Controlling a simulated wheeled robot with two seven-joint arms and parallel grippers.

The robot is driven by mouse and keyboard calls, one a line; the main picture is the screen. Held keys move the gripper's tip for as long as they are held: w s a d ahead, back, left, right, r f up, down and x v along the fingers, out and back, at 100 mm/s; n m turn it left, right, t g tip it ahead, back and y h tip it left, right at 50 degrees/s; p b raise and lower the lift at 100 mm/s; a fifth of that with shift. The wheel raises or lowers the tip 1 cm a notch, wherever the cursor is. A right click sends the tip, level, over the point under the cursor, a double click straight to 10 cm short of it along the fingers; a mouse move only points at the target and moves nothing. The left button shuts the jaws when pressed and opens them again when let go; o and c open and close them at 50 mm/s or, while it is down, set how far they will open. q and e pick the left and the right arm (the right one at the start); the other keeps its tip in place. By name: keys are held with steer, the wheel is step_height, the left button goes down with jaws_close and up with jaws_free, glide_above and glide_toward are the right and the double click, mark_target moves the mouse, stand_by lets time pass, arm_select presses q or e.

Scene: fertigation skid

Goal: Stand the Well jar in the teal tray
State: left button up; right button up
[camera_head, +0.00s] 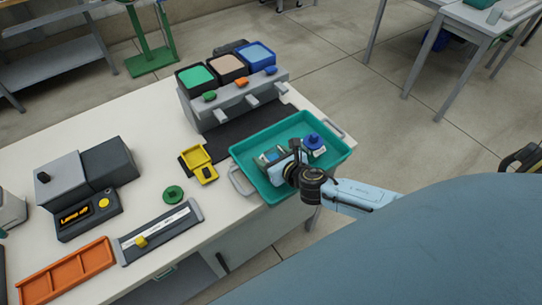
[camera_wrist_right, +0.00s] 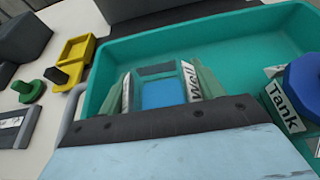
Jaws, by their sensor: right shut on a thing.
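The teal tray (camera_head: 245,165) sits at the right end of the bench; its rim and floor also show in the right wrist view (camera_wrist_right: 225,45). My right gripper (camera_head: 284,160) is over the tray, shut on the Well jar (camera_head: 269,157). In the right wrist view the jar (camera_wrist_right: 165,93) shows blue inside, with part of a white label at its right side. The arm hides much of it, so I cannot tell whether its base touches the tray floor. A blue-lidded Tank jar (camera_head: 314,142) stands in the tray to the right; it also shows in the wrist view (camera_wrist_right: 285,105).
A grey rack with green, tan and blue bins (camera_head: 228,68) stands behind the tray.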

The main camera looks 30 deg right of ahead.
steer(key=shift+f, duration=0.2)
steer(key=o, duration=1)
steer(key=shift+r, duration=0.15)
steer(key=shift+s+r, duration=0.2)
steer(key=p+v, duration=0.1)
steer(key=v, duration=1)
steer(key=shift+s, duration=0.25)
